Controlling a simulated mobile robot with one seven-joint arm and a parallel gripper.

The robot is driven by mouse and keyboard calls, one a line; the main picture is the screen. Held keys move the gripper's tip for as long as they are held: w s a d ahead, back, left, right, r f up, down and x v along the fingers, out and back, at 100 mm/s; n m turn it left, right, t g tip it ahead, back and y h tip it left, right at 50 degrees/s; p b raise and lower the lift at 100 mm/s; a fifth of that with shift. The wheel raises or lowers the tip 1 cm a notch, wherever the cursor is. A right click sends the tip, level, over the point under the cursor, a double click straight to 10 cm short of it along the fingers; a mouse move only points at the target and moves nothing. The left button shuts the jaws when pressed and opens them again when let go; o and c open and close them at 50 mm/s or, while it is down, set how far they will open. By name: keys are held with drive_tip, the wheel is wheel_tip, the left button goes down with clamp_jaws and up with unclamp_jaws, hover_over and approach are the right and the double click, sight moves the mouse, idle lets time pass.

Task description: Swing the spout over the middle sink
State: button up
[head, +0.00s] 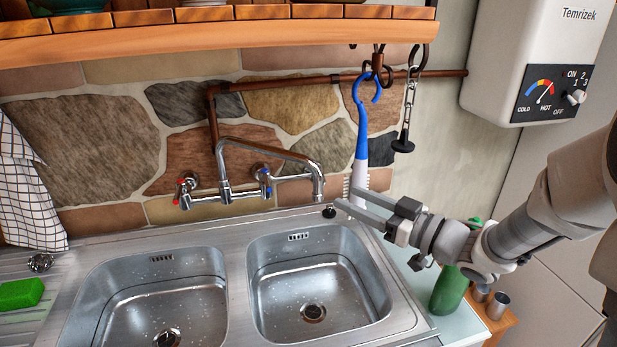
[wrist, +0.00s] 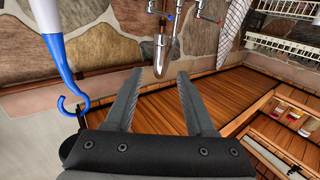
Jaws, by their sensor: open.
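The chrome spout (head: 265,152) rises from the wall faucet and reaches right, its down-turned end pointing at the right basin's back edge. Two steel basins show: a left basin (head: 120,300) and a right basin (head: 285,275); I cannot tell which is the middle sink. My gripper (head: 343,200) is open and empty, just right of the spout's end. In the wrist view the spout's end (wrist: 161,52) lies beyond and between the open fingertips (wrist: 157,82), apparently not touching them.
A blue-and-white brush (head: 361,135) hangs from a hook close behind my gripper; it also shows in the wrist view (wrist: 58,45). A wooden shelf (head: 200,40) overhangs the faucet. A green bottle (head: 449,289) stands below my wrist. A green sponge (head: 20,294) lies far left.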

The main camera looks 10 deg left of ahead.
drive_tip(key=x, duration=1.2)
drive_tip(key=shift+w+a, duration=0.1)
drive_tip(key=shift+w, duration=0.05)
clamp_jaws()
idle(0.9)
